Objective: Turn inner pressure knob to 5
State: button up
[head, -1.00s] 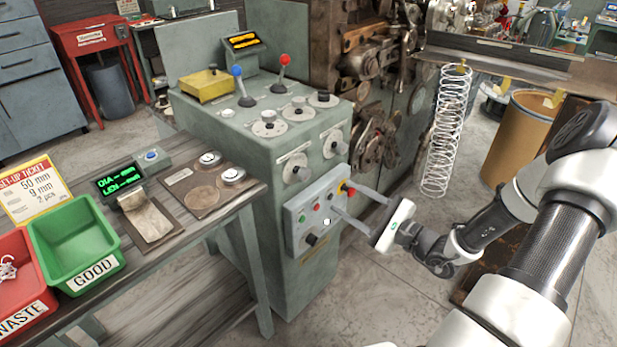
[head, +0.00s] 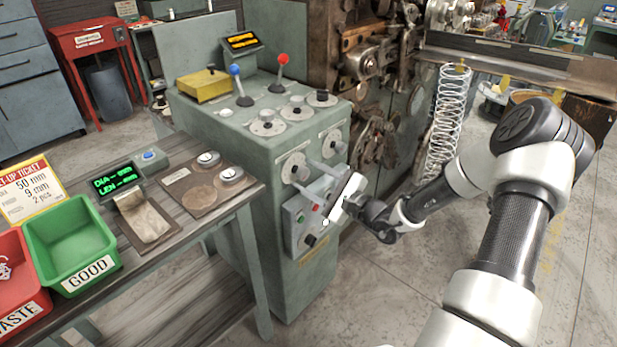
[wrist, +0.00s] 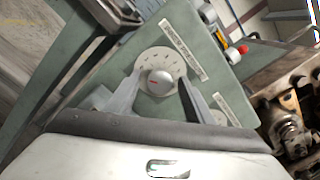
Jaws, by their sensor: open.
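A round grey knob (wrist: 158,82) on a pale numbered dial plate (wrist: 160,60) sits between the two fingers of my gripper (wrist: 163,76) in the wrist view. A short red mark shows on its face. The fingers are apart, one on each side of the knob; I cannot tell whether either touches it. In the head view, my gripper (head: 302,172) reaches the left knob (head: 293,170) on the upper front face of the green cabinet (head: 262,220). The label strip (wrist: 182,48) beside the dial and the dial numbers are too small to read.
A second front dial (head: 332,143) is close to the right. Below my fingers is a button panel (head: 302,222), partly hidden by my gripper. Dials and two levers (head: 280,75) stand on the cabinet top. A wire coil (head: 447,115) hangs to the right.

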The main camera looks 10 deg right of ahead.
jog(key=c, duration=1)
jog(key=shift+c, duration=0.2)
